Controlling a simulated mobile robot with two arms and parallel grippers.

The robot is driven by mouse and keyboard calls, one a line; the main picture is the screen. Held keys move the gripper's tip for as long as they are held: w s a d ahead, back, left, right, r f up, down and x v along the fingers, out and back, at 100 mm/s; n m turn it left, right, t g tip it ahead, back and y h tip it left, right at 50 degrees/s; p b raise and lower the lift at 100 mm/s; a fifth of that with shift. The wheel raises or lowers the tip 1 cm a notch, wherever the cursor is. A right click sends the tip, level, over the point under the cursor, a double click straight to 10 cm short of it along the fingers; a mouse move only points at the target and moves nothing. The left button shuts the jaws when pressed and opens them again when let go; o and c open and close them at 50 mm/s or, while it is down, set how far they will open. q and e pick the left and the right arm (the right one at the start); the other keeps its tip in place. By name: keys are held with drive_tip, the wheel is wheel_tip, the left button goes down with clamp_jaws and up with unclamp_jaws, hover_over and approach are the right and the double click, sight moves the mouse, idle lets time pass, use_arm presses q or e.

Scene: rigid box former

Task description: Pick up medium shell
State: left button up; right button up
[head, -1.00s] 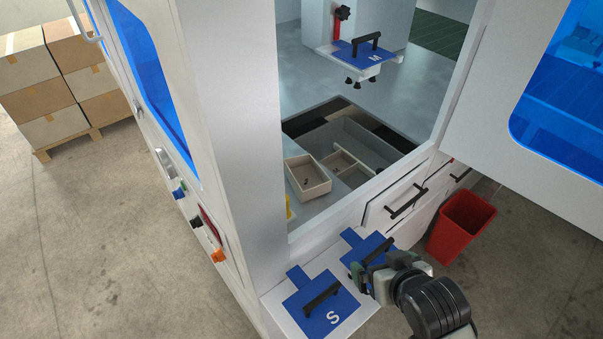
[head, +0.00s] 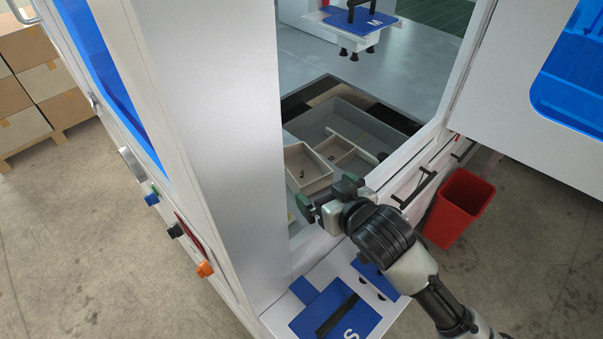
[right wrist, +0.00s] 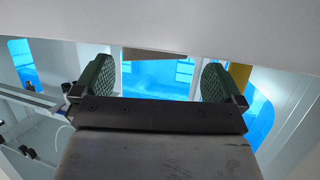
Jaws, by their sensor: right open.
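A tan open-topped box (head: 318,184) lies inside the machine, with a small dark mark in it. My left gripper is not in view.
A blue plate marked M (head: 349,22) hangs above, with suction cups under it. A blue plate marked S (head: 318,315) lies on the front ledge. The machine's white post (head: 222,130) is left of the opening. A red bin (head: 458,210) stands at right.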

sight(317, 182)
drive_tip(key=p+x, duration=0.1)
drive_tip(key=x, duration=0.6)
drive_tip(key=shift+w+f, duration=0.15)
drive_tip(key=shift+w, duration=0.15)
drive_tip(key=c, duration=0.6)
